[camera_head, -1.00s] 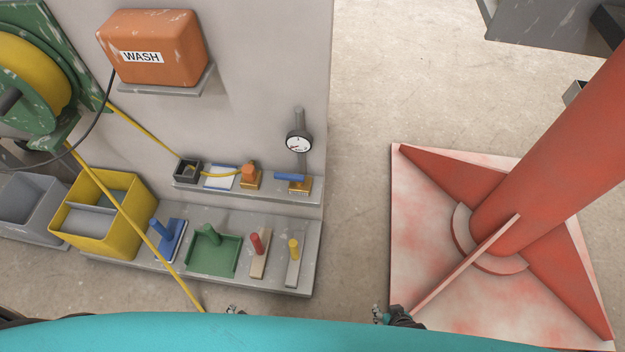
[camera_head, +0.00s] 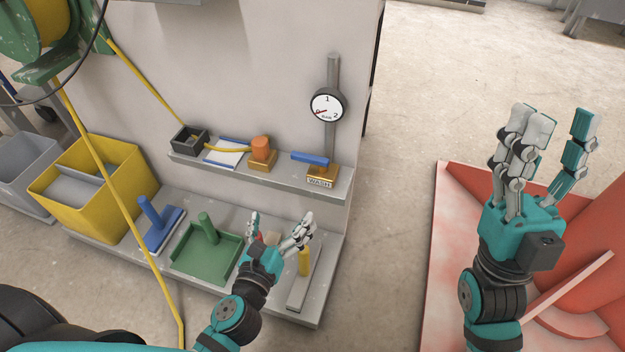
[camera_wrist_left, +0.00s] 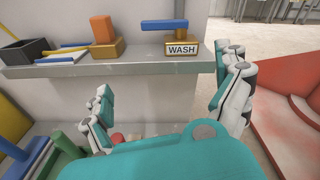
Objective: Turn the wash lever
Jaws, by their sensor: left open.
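The wash lever (camera_head: 310,159) is a blue bar on a brass-coloured block at the right end of the upper shelf. A label reading WASH (camera_head: 320,183) sits on the block's front. In the left wrist view the blue lever (camera_wrist_left: 164,25) lies level above the label, pointing left. My left gripper (camera_head: 279,226) is open and empty, below and to the left of the lever, over the lower shelf. My right gripper (camera_head: 548,128) is raised at the right, fingers spread and empty, well away from the lever.
A gauge (camera_head: 327,105) on a pipe stands behind the lever. An orange knob (camera_head: 261,148) on a block sits left of it. The lower shelf holds a blue tool (camera_head: 158,228), a green tray (camera_head: 201,262) and a yellow handle (camera_head: 305,261). A red pillar base stands at the right.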

